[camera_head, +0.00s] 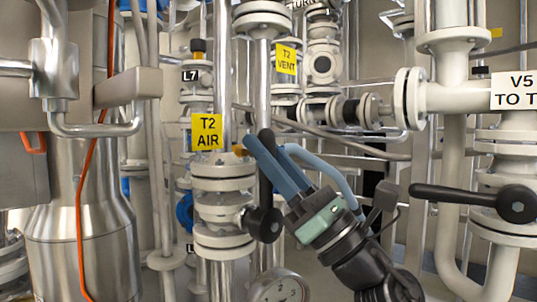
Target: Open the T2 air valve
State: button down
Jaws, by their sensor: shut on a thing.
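The T2 air valve (222,213) is a white flanged body on a vertical steel pipe, below the yellow "T2 AIR" sign (206,132). Its black lever handle (265,190) stands about upright, rising from a round black hub (264,224) at the valve's right side. My gripper (265,148) reaches in from the lower right with blue-grey fingers. It is shut on the upper part of the lever. The fingers hide part of the lever, and its rounded top shows just above them.
A pressure gauge (279,287) sits below the valve. Another black lever (470,196) lies about level on the right pipe. A yellow "T2 VENT" sign (286,59) hangs behind. A steel tank (80,230) with an orange cable stands left. Pipes crowd the space around my arm.

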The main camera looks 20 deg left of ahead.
jog(key=shift+s, duration=0.15)
jog(key=c, duration=0.7)
grip_release()
jog(key=shift+d+f, duration=0.1)
jog(key=shift+d, duration=0.05)
jog(key=p+v, duration=0.4)
jog(key=v, duration=0.8)
jog(key=shift+d+f, duration=0.15)
jog(key=shift+f, duration=0.05)
